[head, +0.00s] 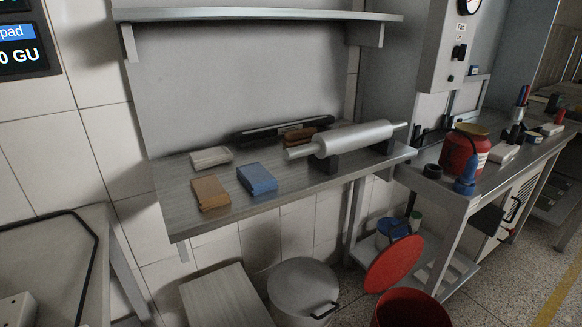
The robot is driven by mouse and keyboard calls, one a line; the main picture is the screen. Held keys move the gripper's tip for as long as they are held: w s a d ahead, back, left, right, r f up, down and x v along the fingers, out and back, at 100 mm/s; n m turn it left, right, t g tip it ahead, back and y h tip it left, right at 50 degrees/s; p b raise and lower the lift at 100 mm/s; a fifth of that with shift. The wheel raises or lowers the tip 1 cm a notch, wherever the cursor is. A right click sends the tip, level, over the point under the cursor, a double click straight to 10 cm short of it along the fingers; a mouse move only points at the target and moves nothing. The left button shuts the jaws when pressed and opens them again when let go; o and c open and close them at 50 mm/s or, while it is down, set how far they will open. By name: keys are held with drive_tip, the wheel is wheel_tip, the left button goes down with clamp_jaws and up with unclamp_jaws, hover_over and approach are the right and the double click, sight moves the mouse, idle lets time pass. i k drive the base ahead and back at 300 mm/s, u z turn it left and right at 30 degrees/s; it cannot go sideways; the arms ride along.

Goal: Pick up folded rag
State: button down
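Three small flat folded-looking pieces lie on the grey wall shelf table (330,184). A pale grey one (211,157) is at the back left, an orange-brown one (210,192) is at the front left, and a blue one (257,180) is just right of it. They lie apart from one another. I cannot tell for sure which is the folded rag; all look like folded cloth stacks. My gripper is not in view.
A metal roller (352,138) on dark supports and a long black bar (285,129) occupy the table's back right. An upper shelf (250,15) overhangs the table. Below stand a lidded bin (303,285) and a red bucket (410,309). The table's front middle is clear.

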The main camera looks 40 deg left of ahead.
sight(253, 176)
drive_tip(key=i, duration=0.45)
drive_tip(key=u, duration=2.25)
drive_tip(key=i, duration=0.5)
drive_tip(key=u, duration=0.15)
